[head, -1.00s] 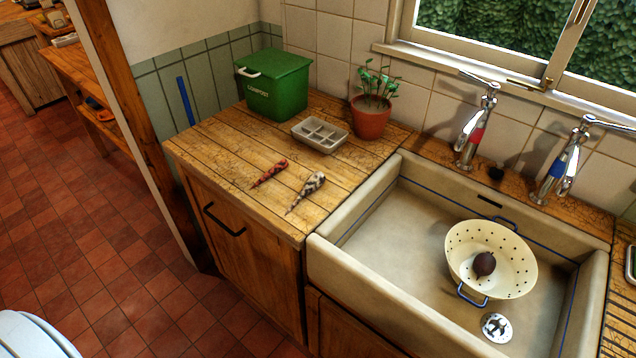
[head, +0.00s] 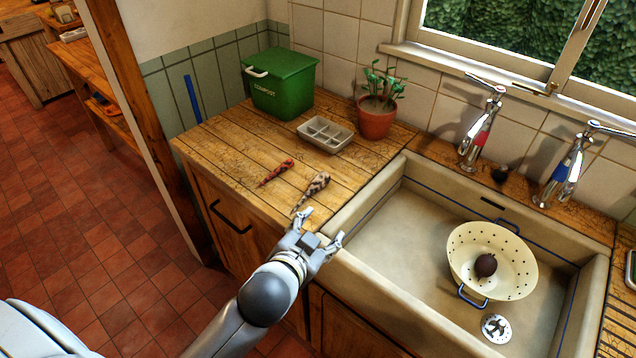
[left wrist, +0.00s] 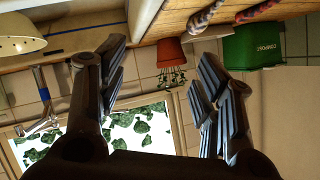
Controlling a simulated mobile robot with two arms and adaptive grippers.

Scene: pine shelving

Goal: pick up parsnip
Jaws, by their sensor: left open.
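The parsnip (head: 313,186), a pale root with dark patches, lies on the wooden counter left of the sink, its thin tip toward the front edge. It also shows at the top of the left wrist view (left wrist: 205,17), which appears upside down. My left gripper (head: 322,228) is open and empty near the counter's front corner and the sink's left rim, just in front of the parsnip and apart from it. Its spread fingers also show in the left wrist view (left wrist: 158,62). My right gripper is not in view.
A red root (head: 275,173) lies left of the parsnip. Behind are a grey divided tray (head: 325,135), a potted plant (head: 376,120) and a green compost bin (head: 281,88). The sink (head: 385,240) at right holds a cream colander (head: 463,258) with a dark round vegetable (head: 485,265).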

